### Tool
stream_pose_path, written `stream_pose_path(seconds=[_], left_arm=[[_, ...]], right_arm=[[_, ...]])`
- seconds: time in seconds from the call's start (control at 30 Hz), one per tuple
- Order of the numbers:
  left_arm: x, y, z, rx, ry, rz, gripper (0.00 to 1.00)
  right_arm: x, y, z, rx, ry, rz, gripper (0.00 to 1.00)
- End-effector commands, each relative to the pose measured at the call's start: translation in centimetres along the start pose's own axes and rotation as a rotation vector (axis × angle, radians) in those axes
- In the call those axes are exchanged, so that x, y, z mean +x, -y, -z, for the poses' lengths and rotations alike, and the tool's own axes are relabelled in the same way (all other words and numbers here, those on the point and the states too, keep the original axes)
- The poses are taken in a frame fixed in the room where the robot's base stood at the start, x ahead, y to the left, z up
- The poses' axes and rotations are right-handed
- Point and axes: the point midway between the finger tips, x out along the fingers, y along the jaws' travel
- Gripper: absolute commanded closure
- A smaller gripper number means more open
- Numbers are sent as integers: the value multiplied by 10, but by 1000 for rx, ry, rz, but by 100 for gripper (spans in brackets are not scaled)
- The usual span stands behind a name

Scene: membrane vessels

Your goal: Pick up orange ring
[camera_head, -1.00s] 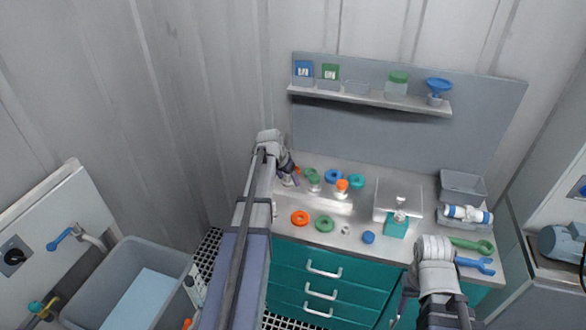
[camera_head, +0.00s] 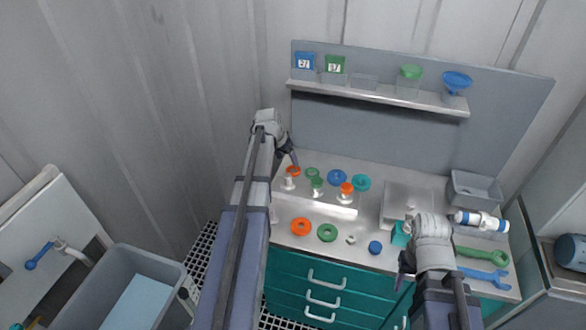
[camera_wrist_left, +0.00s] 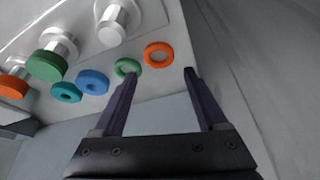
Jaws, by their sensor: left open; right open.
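An orange ring (camera_head: 293,171) lies at the back left of the counter, just below the fingertips of my left gripper (camera_head: 291,160). In the left wrist view, the orange ring (camera_wrist_left: 158,55) shows between the open, empty fingers (camera_wrist_left: 160,75), beyond their tips. A green ring (camera_wrist_left: 127,68) lies beside it, near one fingertip. A second orange ring (camera_head: 301,226) lies at the counter's front left. My right gripper (camera_head: 404,272) is over the counter's front edge, with its fingers partly hidden by its wrist.
A raised stand (camera_head: 322,205) holds white fittings, one with an orange cap (camera_head: 346,188) and one with a green cap (camera_head: 316,182). Blue (camera_head: 337,177) and teal (camera_head: 361,183) rings lie behind. A shelf (camera_head: 380,93) hangs above the counter.

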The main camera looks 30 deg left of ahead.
Motion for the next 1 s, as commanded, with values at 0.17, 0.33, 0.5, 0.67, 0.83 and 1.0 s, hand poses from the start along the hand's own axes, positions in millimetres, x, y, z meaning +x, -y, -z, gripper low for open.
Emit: stream_pose_path(seconds=[0.17, 0.33, 0.5, 0.67, 0.83, 1.0], left_arm=[[14, 0, -1, 1, 0, 0, 25], [28, 0, 0, 1, 0, 0, 25], [27, 0, 0, 0, 0, 0, 25], [39, 0, 1, 0, 0, 0, 25], [61, -1, 2, 0, 0, 0, 25], [78, -1, 2, 0, 0, 0, 25]], right_arm=[[14, 1, 1, 0, 0, 0, 50], [26, 2, 2, 0, 0, 0, 50], [25, 2, 2, 0, 0, 0, 50], [35, 3, 2, 0, 0, 0, 50], [55, 5, 3, 0, 0, 0, 50], [71, 7, 4, 0, 0, 0, 50]])
